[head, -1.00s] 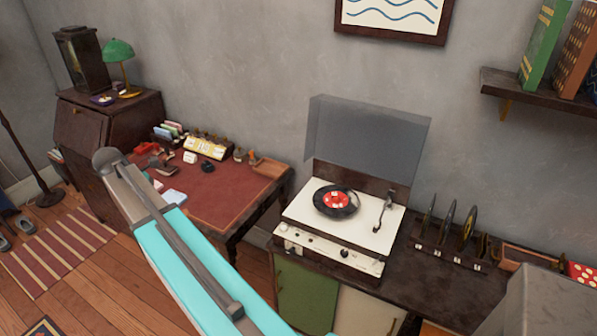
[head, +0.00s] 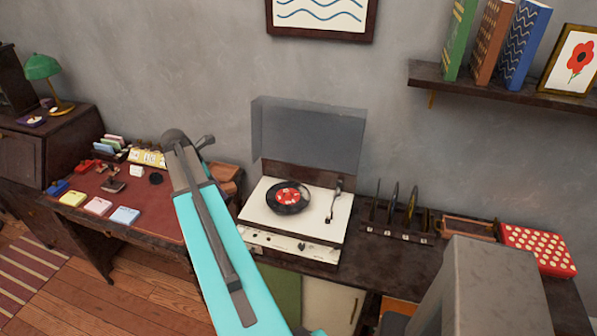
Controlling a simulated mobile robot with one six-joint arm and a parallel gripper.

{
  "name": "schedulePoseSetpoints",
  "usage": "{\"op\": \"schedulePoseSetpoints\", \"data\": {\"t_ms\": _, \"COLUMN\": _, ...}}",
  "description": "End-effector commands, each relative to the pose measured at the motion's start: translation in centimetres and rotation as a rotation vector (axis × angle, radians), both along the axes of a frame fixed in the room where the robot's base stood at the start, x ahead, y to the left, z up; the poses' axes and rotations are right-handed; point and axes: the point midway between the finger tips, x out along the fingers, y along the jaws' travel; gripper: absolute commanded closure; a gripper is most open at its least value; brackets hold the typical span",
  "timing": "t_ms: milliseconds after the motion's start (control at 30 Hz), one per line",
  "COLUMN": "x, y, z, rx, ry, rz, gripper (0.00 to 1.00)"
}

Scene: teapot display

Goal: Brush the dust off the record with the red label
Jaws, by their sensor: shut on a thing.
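The record with the red label (head: 297,207) lies flat on the cream record player (head: 265,218), near the left of its deck. Pale patches show on the red label; at this size I cannot tell dust from print. The tone arm (head: 335,203) stands to the right of the record, off it. The player's smoky lid (head: 308,138) is raised behind. My teal and grey arm rises in the left middle of the head view, left of the player. My gripper and anything in it are not in view. I cannot make out a brush.
Right of the player stand a rack (head: 398,232) with several records, a shallow wooden tray (head: 470,228) and a red box with pale dots (head: 541,252). A wall shelf (head: 500,88) holds books and a poppy picture. A desk (head: 160,212) with small items stands left.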

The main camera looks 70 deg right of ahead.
Motion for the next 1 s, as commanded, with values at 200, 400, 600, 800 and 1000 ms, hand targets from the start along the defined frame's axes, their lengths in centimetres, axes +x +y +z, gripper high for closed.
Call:
{"op": "schedulePoseSetpoints", "data": {"t_ms": 200, "x": -5.6, "y": -5.1, "z": 0.5, "rx": 0.000, "ry": 0.000, "rz": -0.014, "gripper": 0.90}}
{"op": "schedulePoseSetpoints", "data": {"t_ms": 400, "x": -10.8, "y": -9.0, "z": 0.7, "rx": 0.000, "ry": 0.000, "rz": -0.021, "gripper": 0.90}}
{"op": "schedulePoseSetpoints", "data": {"t_ms": 600, "x": -16.4, "y": -12.4, "z": 0.9, "rx": -0.001, "ry": 0.001, "rz": -0.028, "gripper": 0.90}}
{"op": "schedulePoseSetpoints", "data": {"t_ms": 800, "x": -21.0, "y": -14.8, "z": 1.1, "rx": -0.001, "ry": -0.001, "rz": -0.032, "gripper": 0.90}}
{"op": "schedulePoseSetpoints", "data": {"t_ms": 1000, "x": -23.2, "y": -15.7, "z": 1.0, "rx": 0.000, "ry": 0.000, "rz": -0.032, "gripper": 0.90}}
